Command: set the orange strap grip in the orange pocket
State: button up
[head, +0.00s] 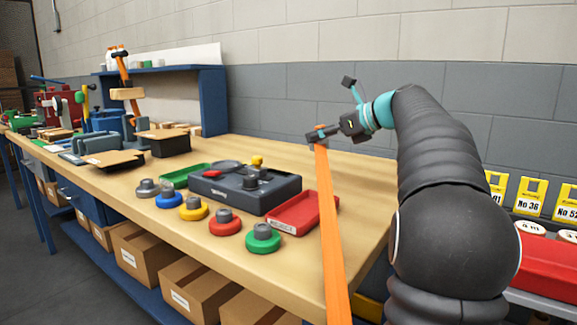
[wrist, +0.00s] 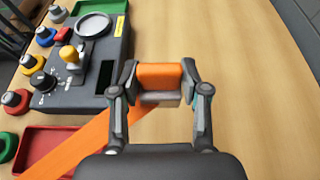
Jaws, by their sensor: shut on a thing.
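My gripper (head: 324,134) is shut on the orange strap grip, an orange block (wrist: 160,75) between the two fingertips (wrist: 161,84) in the wrist view. It is held over the right part of the workbench, right of the dark grey fixture (head: 246,191). A long orange strap (head: 329,230) runs from the gripper down past the bench's front edge in the head view. It also crosses the lower left of the wrist view (wrist: 75,146). The fixture has a dark rectangular slot (wrist: 105,76) on its near side. I cannot make out an orange-marked pocket.
Round knobbed pieces, such as the green one (head: 263,239) and the red one (head: 225,223), line the bench's front. A red tray (head: 293,219) lies right of the fixture, a green tray (head: 180,174) behind left. The bench's right part (head: 270,150) is clear.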

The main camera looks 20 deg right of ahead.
jog(key=x, duration=0.5)
jog(key=s+f+x, duration=0.1)
jog(key=x, duration=0.2)
jog(key=shift+w+a+f+b, duration=0.2)
jog(key=shift+a+b, duration=0.1)
jog(key=shift+a, duration=0.05)
jog(key=shift+f+b, duration=0.45)
jog(key=shift+f, duration=1.5)
jog(key=shift+f, duration=0.2)
jog(key=o, duration=1.2)
jog(key=shift+o, duration=0.2)
